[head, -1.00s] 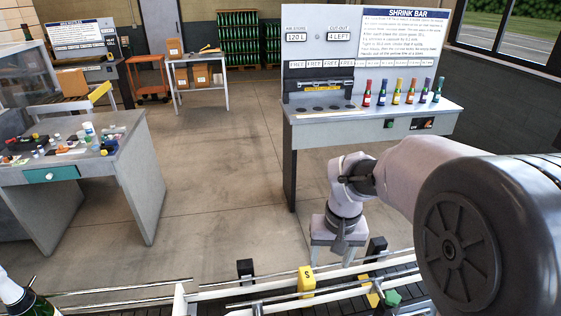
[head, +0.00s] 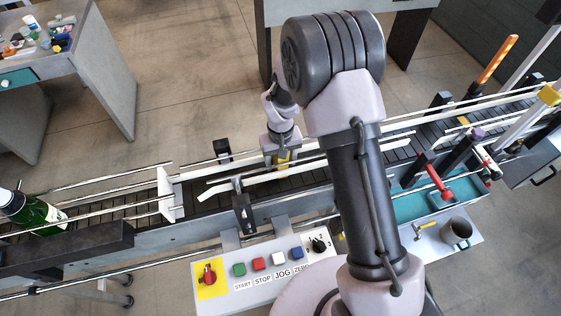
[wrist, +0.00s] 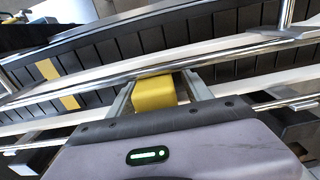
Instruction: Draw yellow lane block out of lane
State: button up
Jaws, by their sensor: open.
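The yellow lane block (wrist: 153,95) sits at the lane's rail in the wrist view, between the two fingers of my gripper (wrist: 160,88). The fingers are open, one on each side of it; I cannot tell whether either touches it. In the head view only a small part of the yellow block (head: 283,158) shows below my gripper (head: 282,152), which is at the far side of the conveyor lane (head: 235,192). Most of the block is hidden there by my wrist and the rails.
Metal rails (head: 120,181) run along the dark belt. A green bottle (head: 36,213) lies at the left of the lane. A yellow strip (wrist: 70,102) shows on the belt.

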jog(key=shift+f, duration=0.25)
grip_shut()
jog(key=shift+r+p, duration=4)
jog(key=shift+r, duration=2.55)
